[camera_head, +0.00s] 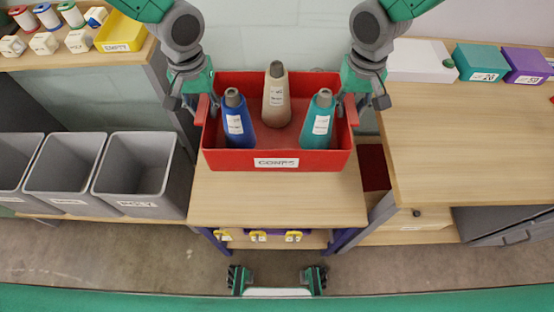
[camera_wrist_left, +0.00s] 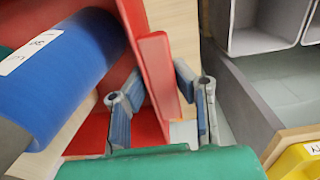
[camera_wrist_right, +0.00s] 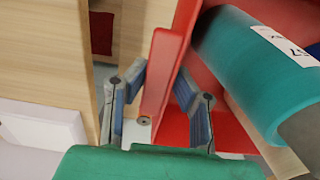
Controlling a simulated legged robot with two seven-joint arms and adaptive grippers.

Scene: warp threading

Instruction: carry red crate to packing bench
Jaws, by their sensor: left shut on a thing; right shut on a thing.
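The red crate (camera_head: 335,162) is in the middle of the head view, with a white label on its front wall. It holds a blue bottle (camera_head: 237,122), a beige bottle (camera_head: 276,97) and a teal bottle (camera_head: 318,120), all upright. My left gripper (camera_head: 200,103) is shut on the crate's left handle; in the left wrist view its fingers (camera_wrist_left: 160,105) sit on both sides of the red handle. My right gripper (camera_head: 357,102) is shut on the right handle; in the right wrist view its fingers (camera_wrist_right: 160,100) straddle it. I cannot tell whether the crate touches the wooden surface below.
A wooden table (camera_head: 275,200) lies under and in front of the crate. Grey bins (camera_head: 145,175) stand at the left. A wooden bench (camera_head: 470,140) at the right holds a white box (camera_head: 420,62), a teal box (camera_head: 480,62) and a purple box (camera_head: 526,66). A shelf with a yellow tray (camera_head: 121,33) is at upper left.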

